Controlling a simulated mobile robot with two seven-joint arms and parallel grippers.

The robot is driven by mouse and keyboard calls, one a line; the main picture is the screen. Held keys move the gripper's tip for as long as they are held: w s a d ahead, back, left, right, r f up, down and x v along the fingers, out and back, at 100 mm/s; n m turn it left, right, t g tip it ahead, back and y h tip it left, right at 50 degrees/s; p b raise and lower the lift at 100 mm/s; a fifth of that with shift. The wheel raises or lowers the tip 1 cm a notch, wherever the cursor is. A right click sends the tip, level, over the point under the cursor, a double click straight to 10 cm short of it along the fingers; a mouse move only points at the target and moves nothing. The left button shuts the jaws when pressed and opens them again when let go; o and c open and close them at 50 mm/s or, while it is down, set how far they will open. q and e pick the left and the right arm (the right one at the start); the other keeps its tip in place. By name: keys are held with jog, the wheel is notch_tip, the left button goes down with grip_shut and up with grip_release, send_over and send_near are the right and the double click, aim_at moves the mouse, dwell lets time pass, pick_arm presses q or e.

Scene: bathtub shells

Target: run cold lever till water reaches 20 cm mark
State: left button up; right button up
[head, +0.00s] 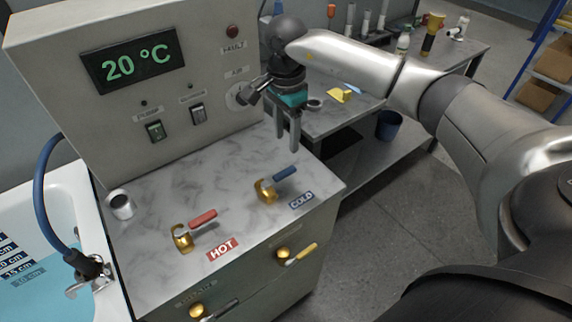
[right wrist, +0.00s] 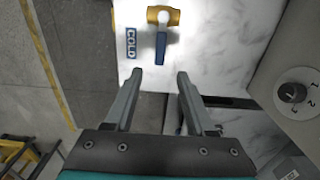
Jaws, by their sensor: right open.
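The cold lever (head: 284,174) has a blue handle on a brass body and sits on the marble counter top beside the blue COLD label (head: 301,200). My right gripper (head: 289,146) is open and empty, above and behind the lever. In the right wrist view the cold lever (right wrist: 161,46) lies beyond the open fingers (right wrist: 155,75), apart from them. The bathtub (head: 85,210) at the left holds blue water (head: 30,298). Depth labels (head: 17,268) show on its wall; the lowest sits about at the water surface, and the 20 cm mark cannot be read surely. My left gripper is not in view.
The red hot lever (head: 203,216) stands left of the cold lever. The control panel (head: 140,120) with a 20 °C display (head: 132,65) rises behind the counter. A blue hose (head: 45,180) hangs over the tub. A side bench (head: 335,120) holds loose items.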

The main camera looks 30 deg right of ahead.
aim_at(286, 171)
notch_tip(286, 171, down, 10)
jog(key=shift+a+f, duration=0.1)
dwell(0.4)
grip_shut()
dwell(1.2)
